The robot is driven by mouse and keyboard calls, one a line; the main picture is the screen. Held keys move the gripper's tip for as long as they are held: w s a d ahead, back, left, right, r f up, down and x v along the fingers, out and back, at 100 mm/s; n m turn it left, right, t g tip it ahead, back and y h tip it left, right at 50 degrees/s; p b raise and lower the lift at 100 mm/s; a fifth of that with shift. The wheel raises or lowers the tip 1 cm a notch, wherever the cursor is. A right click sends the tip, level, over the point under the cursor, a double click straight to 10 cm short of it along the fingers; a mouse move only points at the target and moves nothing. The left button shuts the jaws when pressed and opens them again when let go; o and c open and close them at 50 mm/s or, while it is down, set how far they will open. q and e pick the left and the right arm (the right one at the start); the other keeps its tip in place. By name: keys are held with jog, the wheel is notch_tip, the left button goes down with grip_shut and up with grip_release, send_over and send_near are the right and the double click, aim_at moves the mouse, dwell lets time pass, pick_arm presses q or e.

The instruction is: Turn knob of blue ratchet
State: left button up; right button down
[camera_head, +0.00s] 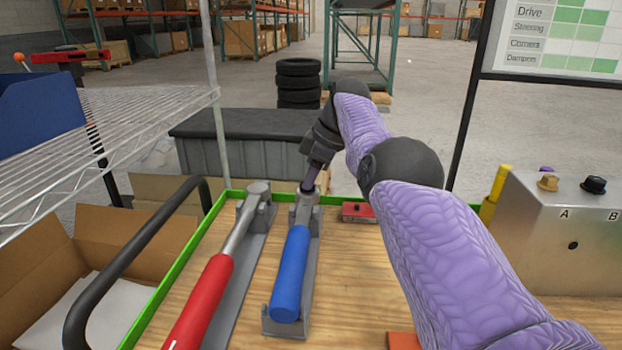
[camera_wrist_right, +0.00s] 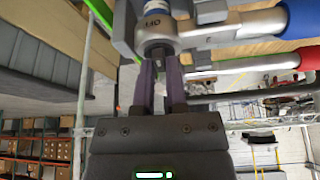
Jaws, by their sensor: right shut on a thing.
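The blue ratchet (camera_head: 290,275) lies in a grey holder on the wooden table, its blue handle toward me and its metal head at the far end. My right gripper (camera_head: 311,180) reaches down onto that head from above. In the right wrist view, the purple fingers of my right gripper (camera_wrist_right: 158,85) are closed on the small dark knob (camera_wrist_right: 158,70) at the round ratchet head (camera_wrist_right: 157,27). The blue handle also shows at the top right of the right wrist view (camera_wrist_right: 303,18). My left gripper is not in view.
A red-handled ratchet (camera_head: 203,300) lies in its own holder just left of the blue one. A small red block (camera_head: 357,212) sits right of the head. A metal box (camera_head: 560,235) with knobs stands at the right. A green edge (camera_head: 170,280) borders the table.

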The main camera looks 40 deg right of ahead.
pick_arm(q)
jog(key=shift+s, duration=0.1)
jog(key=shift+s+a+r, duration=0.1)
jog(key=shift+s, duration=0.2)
pick_arm(e)
jog(key=c, duration=0.7)
grip_release()
jog(key=shift+o, duration=0.2)
pick_arm(q)
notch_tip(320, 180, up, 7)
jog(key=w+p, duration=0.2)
jog(key=p, duration=0.6)
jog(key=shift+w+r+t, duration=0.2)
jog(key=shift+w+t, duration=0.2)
pick_arm(e)
jog(key=v, duration=0.9)
jog(key=shift+r, duration=0.35)
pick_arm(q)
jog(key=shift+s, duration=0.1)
pick_arm(e)
jog(key=shift+d, duration=0.1)
